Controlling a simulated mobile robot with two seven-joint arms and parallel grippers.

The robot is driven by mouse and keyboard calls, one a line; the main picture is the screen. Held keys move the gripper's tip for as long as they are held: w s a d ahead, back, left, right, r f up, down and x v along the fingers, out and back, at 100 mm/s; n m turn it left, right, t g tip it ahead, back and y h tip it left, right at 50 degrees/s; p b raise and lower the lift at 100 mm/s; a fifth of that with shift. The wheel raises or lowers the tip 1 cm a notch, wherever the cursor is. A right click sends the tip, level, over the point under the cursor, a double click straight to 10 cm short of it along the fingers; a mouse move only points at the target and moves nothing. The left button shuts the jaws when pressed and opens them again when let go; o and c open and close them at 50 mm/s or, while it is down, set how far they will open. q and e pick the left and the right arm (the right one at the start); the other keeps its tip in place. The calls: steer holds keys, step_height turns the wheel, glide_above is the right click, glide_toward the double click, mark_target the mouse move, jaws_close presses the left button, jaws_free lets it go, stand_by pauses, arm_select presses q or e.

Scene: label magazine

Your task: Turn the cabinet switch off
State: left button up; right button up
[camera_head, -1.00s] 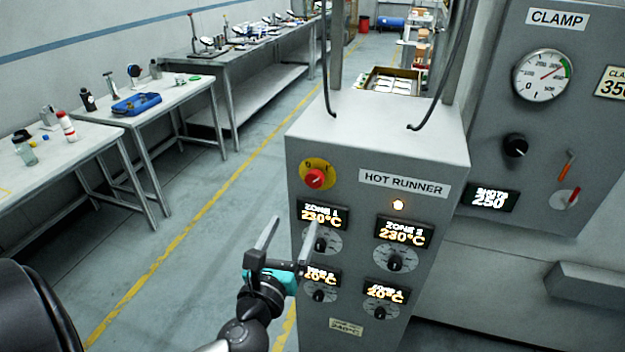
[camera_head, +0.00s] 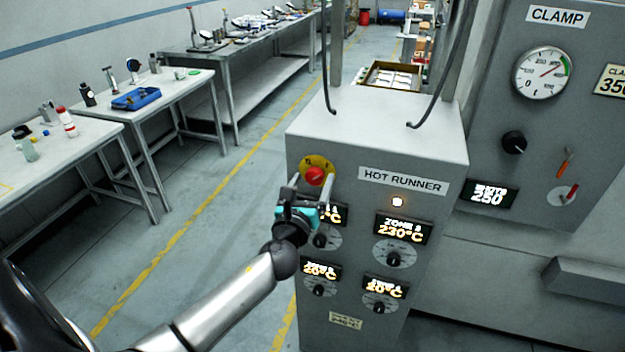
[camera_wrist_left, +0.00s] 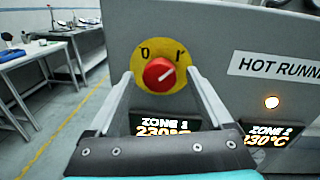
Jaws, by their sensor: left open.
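The cabinet switch is a red rotary knob (camera_head: 315,176) on a yellow round plate, at the upper left of the grey HOT RUNNER cabinet (camera_head: 400,143) front. In the left wrist view the knob (camera_wrist_left: 159,74) shows a pale mark pointing up and right, toward the "I" side of the plate; "0" is at upper left. My left gripper (camera_head: 311,180) is open. In the left wrist view its fingers (camera_wrist_left: 160,80) stand on either side of the knob, with space between each finger and the knob. I cannot tell whether the fingertips reach the knob's depth. My right gripper is not in view.
Zone displays (camera_head: 403,229) and dials (camera_head: 395,253) sit below the switch. A lit indicator (camera_head: 398,202) is under the HOT RUNNER label. Black cables (camera_head: 437,95) hang above the cabinet. Benches (camera_head: 140,95) stand at the left beyond open floor.

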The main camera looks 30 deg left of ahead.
arm_select(q)
steer(key=shift+w+a, duration=0.1)
steer(key=shift+w, duration=0.3)
jaws_close()
stand_by(0.5)
